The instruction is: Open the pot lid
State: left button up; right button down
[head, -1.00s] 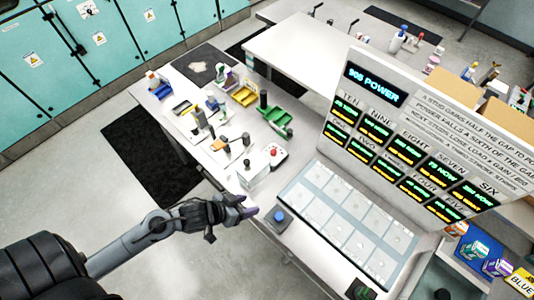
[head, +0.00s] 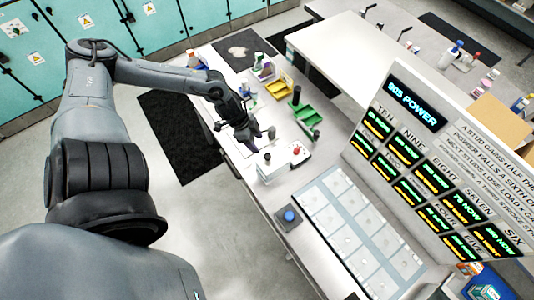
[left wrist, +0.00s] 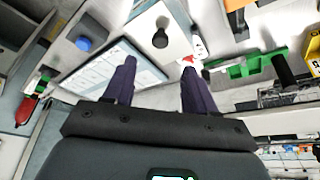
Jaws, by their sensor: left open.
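I cannot make out a clear pot with a lid. A white box-like unit (head: 272,172) with a dark round knob (head: 267,157) on top stands on the bench just in front of my left gripper. In the left wrist view a dark knob (left wrist: 160,38) shows beyond the fingers, between their tips. My left gripper (head: 262,134) is just behind the white unit, near its knob. It also shows in the left wrist view (left wrist: 158,62), open, its purple fingers apart with nothing between them. My right gripper is not in view.
A red button (head: 297,150) is beside the white unit. A blue button (head: 289,215) is nearer the bench front, by a pale tiled panel (head: 345,225). A large display board (head: 440,165) stands at the right. Green (head: 308,115) and yellow (head: 279,88) trays lie behind.

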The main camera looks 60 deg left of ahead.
aim_at(267, 156)
pick_arm(q)
jog(key=b+x, duration=0.7)
jog(key=shift+w+f, duration=0.15)
jog(key=shift+f, duration=0.1)
jog(key=shift+b+x, duration=0.6)
jog(key=shift+x, duration=0.6)
jog(key=shift+d, duration=0.1)
jog(key=shift+c, duration=0.5)
grip_shut()
